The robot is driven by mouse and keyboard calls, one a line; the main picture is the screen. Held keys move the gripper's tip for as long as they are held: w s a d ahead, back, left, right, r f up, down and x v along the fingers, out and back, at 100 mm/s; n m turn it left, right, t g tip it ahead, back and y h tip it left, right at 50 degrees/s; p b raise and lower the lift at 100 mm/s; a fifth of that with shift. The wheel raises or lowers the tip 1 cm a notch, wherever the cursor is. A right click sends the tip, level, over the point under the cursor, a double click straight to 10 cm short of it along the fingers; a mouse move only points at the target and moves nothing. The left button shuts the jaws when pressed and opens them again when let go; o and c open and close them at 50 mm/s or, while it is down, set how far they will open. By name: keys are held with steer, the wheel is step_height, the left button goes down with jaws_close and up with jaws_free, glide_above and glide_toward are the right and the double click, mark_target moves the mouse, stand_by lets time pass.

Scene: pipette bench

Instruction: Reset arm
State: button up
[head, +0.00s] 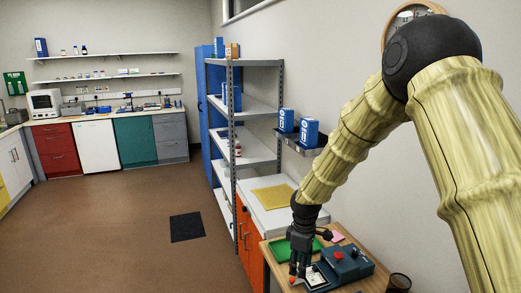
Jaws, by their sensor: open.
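My gripper (297,268) hangs at the lower end of my arm, pointing down over the wooden bench (375,282) at the lower right. Its fingers look apart, with nothing seen held between them. A small orange-red item shows right by the fingertips; whether they touch it I cannot tell. A dark blue device (347,264) with a red knob and a pale panel stands just right of the gripper. A green mat (308,249) lies behind the gripper, partly hidden by it.
A dark cup (398,283) stands at the bench's right. A pink pad (337,237) lies at the back. Behind the bench are an orange cabinet (249,240) with a yellow cloth (273,198) on top and a metal shelf rack (233,130). Open brown floor (120,220) lies to the left.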

steer(key=s+d+f+m+b, duration=0.1)
steer(key=s+f+m+b, duration=0.1)
steer(key=s+f, duration=0.45)
steer(key=s+d+f+m+y+b, duration=0.15)
steer(key=s+f, duration=0.25)
steer(key=f, duration=0.6)
steer(key=s+f+m+b, duration=0.1)
steer(key=s+f+m, duration=0.1)
steer(key=s+f, duration=0.5)
steer(key=s+d+f+m+b, duration=0.2)
steer(key=s+f, duration=0.3)
steer(key=s, duration=0.4)
steer(key=s+d+f+m+h+b, duration=0.1)
steer(key=s+d+f+m+b, duration=0.1)
steer(key=s+f, duration=0.4)
steer(key=s+d+f+m+b, duration=0.2)
steer(key=s+d+f+m, duration=0.1)
steer(key=s, duration=0.9)
step_height(320, 180, down, 2)
steer(key=shift+d+f+m, duration=0.2)
steer(key=shift+d+m, duration=0.15)
steer(key=shift+m, duration=0.1)
steer(key=shift+w+h, duration=0.1)
steer(key=shift+h, duration=0.15)
